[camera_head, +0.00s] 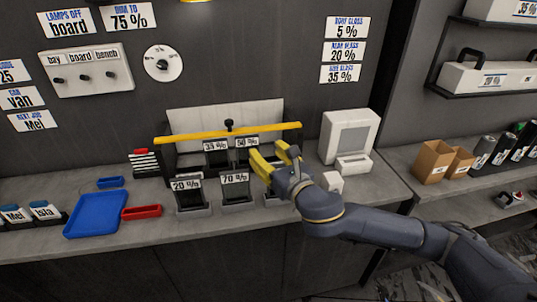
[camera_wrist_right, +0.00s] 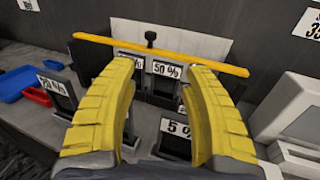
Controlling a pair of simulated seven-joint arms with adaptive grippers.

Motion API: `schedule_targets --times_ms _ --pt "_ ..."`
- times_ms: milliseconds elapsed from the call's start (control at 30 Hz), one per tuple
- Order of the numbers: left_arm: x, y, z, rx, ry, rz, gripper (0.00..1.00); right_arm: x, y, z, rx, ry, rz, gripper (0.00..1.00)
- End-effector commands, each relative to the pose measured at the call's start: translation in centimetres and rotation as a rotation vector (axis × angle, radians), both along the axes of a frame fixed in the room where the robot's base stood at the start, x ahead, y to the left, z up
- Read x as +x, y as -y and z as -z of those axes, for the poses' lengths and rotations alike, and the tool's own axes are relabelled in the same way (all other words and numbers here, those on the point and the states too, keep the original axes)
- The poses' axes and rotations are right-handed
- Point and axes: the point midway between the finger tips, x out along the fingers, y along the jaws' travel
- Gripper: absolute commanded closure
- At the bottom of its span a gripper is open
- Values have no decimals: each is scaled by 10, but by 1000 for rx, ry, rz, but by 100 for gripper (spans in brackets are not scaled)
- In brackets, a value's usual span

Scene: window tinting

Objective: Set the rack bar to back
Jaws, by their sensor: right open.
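The rack bar (camera_head: 228,132) is a long yellow bar with a black knob (camera_head: 229,125) at its middle. It lies across the rack in front of a pale back panel (camera_head: 205,116), above the rear row of sample holders. It also shows in the right wrist view (camera_wrist_right: 160,54), beyond my fingers. My right gripper (camera_head: 258,163) is at the right side of the rack, in front of and below the bar's right part. Its yellow fingers are apart with nothing between them in the right wrist view (camera_wrist_right: 157,95). My left gripper is not in view.
Holders labelled 20 % (camera_head: 187,185) and 70 % (camera_head: 235,178) stand in the front row. A blue tray (camera_head: 96,214) and a red tray (camera_head: 141,212) lie to the left.

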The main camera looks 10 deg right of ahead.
Motion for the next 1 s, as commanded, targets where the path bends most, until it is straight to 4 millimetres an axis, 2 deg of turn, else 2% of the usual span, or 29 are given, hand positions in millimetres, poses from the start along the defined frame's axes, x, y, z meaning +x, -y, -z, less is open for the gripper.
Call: schedule_targets --times_ms 733,867,1000 --pt "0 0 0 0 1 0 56 -5 1 2 12 -6 2 51" --pt "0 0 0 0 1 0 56 -11 1 12 95 -49 14 51" --pt "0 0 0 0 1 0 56 -22 2 34 293 -144 54 51"
